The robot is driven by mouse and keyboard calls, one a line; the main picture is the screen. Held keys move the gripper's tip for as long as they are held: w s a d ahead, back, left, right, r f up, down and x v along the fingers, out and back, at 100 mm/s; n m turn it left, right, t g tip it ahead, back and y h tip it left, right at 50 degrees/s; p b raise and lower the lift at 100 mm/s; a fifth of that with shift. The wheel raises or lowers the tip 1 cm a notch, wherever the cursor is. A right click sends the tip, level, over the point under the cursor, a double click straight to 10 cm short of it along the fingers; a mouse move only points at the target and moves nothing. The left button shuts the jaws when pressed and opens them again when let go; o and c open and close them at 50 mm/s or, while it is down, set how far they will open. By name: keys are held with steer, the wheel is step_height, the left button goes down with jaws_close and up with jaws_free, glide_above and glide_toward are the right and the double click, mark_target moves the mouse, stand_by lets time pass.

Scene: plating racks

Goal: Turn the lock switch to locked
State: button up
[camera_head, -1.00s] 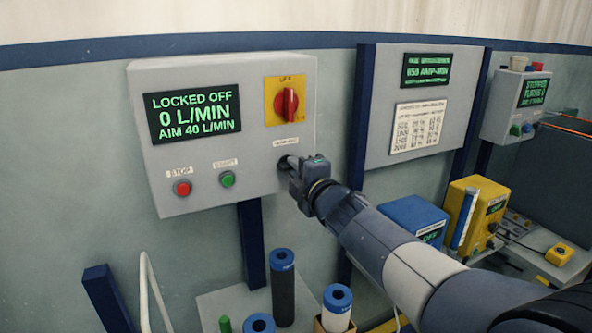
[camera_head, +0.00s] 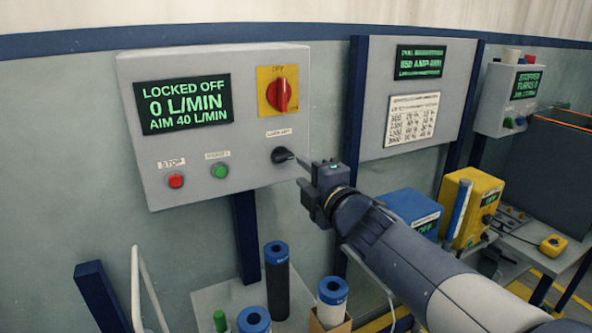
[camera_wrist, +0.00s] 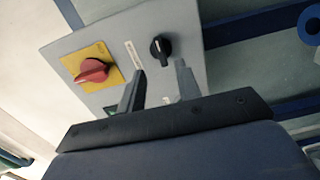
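A grey control box (camera_head: 160,100) on the wall carries a red rotary switch (camera_head: 283,95) on a yellow plate marked OFF, and a black knob (camera_head: 281,155) below it under a small, hard-to-read label. I cannot tell from the labels which is the lock switch. The box's display (camera_head: 184,105) reads LOCKED OFF, 0 L/MIN. My gripper (camera_head: 303,172) is just right of the black knob, apart from it. In the wrist view my gripper (camera_wrist: 160,68) is open and empty, with the black knob (camera_wrist: 160,47) beyond its fingertips and the red switch (camera_wrist: 92,71) to the left.
A red stop button (camera_head: 176,181) and a green button (camera_head: 220,171) sit low on the box. Rollers with blue ends (camera_head: 276,252) stand below. A second panel (camera_head: 415,75) is to the right, and a blue box (camera_head: 411,207) and a yellow box (camera_head: 478,190) lie beyond the arm.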

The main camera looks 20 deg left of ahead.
mark_target(287, 158)
steer(key=v, duration=0.3)
steer(key=shift+s+d, duration=0.15)
steer(key=shift+d, duration=0.05)
steer(key=shift+a, duration=0.1)
steer(key=p+x, duration=0.1)
steer(key=x, duration=1)
steer(key=shift+p, duration=0.35)
steer(key=shift+s, duration=0.1)
steer(key=shift+d, duration=0.2)
